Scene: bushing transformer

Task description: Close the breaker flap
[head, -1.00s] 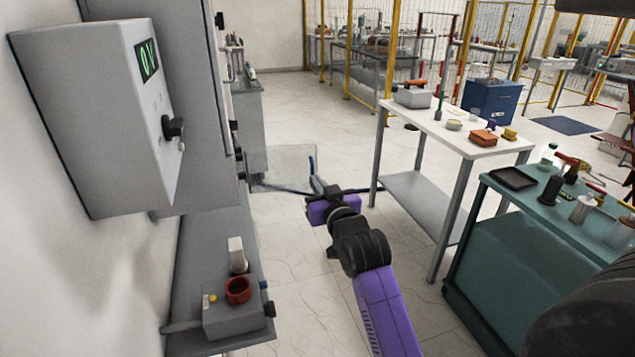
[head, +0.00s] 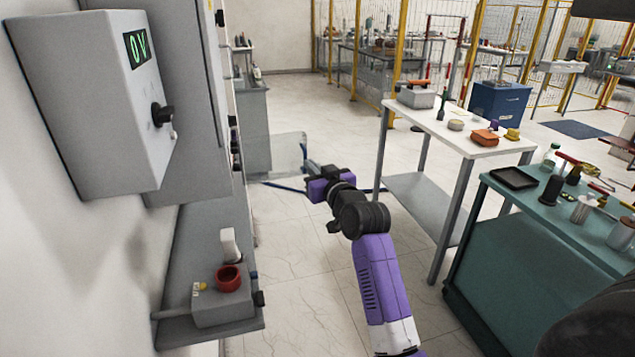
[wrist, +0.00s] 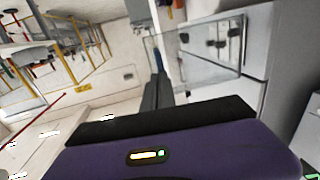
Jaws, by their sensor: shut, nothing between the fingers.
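The breaker flap (head: 287,146) looks like a clear panel standing out from the grey cabinet into the room in the head view. In the wrist view the clear flap (wrist: 195,50) fills the upper middle, with a pale rim and dark parts visible through it. My gripper (head: 309,165) is at the flap's outer edge in the head view. Its fingers (wrist: 157,85) are shut and empty in the wrist view, just beside the flap's left edge. I cannot tell whether they touch it.
A grey box with a green display (head: 85,95) and black knob hangs on the left wall. Below, a grey ledge bears a small box with a red ring (head: 228,278). A white table (head: 460,130) and a teal workbench (head: 560,240) stand right. Floor between is clear.

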